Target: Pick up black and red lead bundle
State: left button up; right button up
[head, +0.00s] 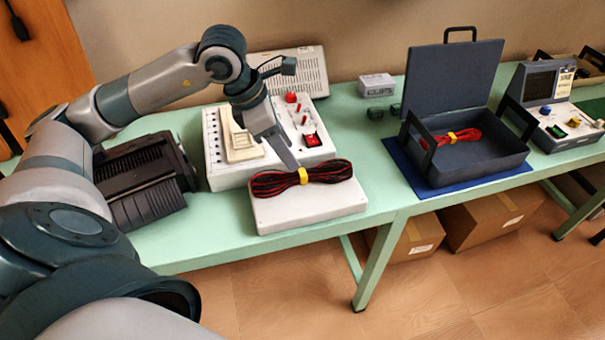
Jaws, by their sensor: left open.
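The black and red lead bundle (328,172), bound with a yellow band in the middle, lies across a white block (313,205) at the front edge of the green table. My left gripper (288,160) reaches down from behind to just above the bundle, near its yellow band. It is open, and the bundle rests on the block. I cannot tell whether the fingertips touch the leads. My right gripper is not in view.
A white control panel (215,170) stands behind the block, with a dark vented device (145,190) to its left. An open dark case (475,165) on a blue mat (405,168) holds a red lead bundle (460,138). Bare green table (365,140) lies between panel and case.

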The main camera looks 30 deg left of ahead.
aim_at(301, 172)
pick_arm(q)
jog(key=shift+x, duration=1.7)
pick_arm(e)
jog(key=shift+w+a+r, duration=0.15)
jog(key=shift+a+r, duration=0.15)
pick_arm(q)
jog(key=shift+r, duration=0.1)
jog(key=shift+w+f+p, duration=0.15)
jog(key=shift+f+p, duration=0.4)
jog(key=p+x, duration=0.1)
jog(key=x, duration=0.2)
jog(key=shift+a+f, duration=0.1)
jog(key=shift+w+f, duration=0.2)
jog(key=shift+f, duration=0.3)
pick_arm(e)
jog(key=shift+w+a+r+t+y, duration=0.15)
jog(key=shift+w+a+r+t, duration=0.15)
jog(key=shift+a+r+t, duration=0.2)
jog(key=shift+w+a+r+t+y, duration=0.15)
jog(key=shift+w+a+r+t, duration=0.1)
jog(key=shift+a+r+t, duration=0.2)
pick_arm(q)
grip_shut()
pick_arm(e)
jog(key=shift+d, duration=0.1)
